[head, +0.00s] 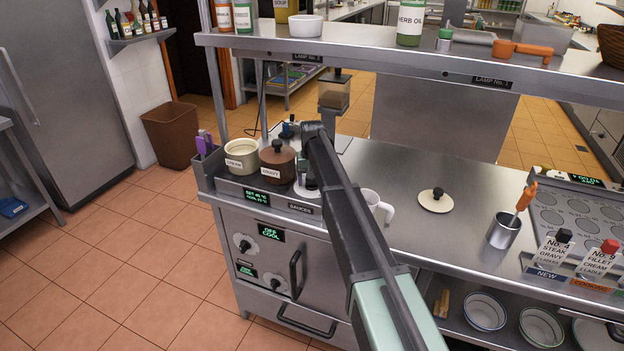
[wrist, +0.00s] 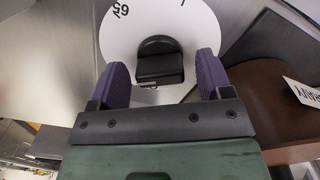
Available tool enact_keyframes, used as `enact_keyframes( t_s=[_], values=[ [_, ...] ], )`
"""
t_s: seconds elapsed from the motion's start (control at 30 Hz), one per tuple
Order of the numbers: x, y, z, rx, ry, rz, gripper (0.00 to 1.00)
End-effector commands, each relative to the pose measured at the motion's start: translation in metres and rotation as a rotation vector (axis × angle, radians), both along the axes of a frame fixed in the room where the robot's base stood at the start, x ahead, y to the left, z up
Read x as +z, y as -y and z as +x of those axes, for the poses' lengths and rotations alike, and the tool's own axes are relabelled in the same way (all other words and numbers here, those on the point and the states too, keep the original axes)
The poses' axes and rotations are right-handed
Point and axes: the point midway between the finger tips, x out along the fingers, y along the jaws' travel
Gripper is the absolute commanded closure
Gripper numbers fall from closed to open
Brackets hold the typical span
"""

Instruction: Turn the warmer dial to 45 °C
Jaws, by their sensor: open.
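The warmer dial (wrist: 180,25) is a white disc with printed marks, one reading 65, and a black knob (wrist: 160,62) in its centre. My gripper (wrist: 160,76) is open in the wrist view. Its two purple fingertips stand apart on either side of the knob, with a gap on both sides. I cannot tell how far they are above the disc. In the head view, a white disc with a black knob (head: 309,183) shows partly behind my arm, right of the gravy pot.
The brown gravy pot (head: 277,162) stands close beside the dial; it also shows in the wrist view (wrist: 275,100). A cream pot (head: 241,157) is left of it. A white mug (head: 372,203) and a lid (head: 435,200) are right of my arm. A shelf (head: 390,55) runs overhead.

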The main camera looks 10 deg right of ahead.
Motion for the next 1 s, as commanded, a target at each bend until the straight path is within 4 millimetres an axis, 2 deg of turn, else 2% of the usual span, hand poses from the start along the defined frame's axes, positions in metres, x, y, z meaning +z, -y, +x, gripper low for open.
enact_keyframes(
  t_s=[0.17, 0.4, 0.5, 0.6, 0.9, 0.97, 1.0],
  values=[
    [0.028, 0.0, 0.0, 0.0, 0.0, 0.0, 0.28],
    [0.088, 0.0, 0.0, 0.0, 0.0, 0.0, 0.28],
    [0.105, 0.0, 0.0, 0.0, 0.0, 0.0, 0.28],
    [0.11, 0.0, 0.0, 0.0, 0.0, 0.0, 0.28],
    [0.107, 0.0, 0.0, 0.004, 0.0, 0.0, 0.28],
    [0.107, 0.0, -0.013, 0.01, 0.0, 0.0, 0.28],
    [0.107, 0.0, -0.03, 0.014, 0.0, 0.0, 0.28]
  ],
)
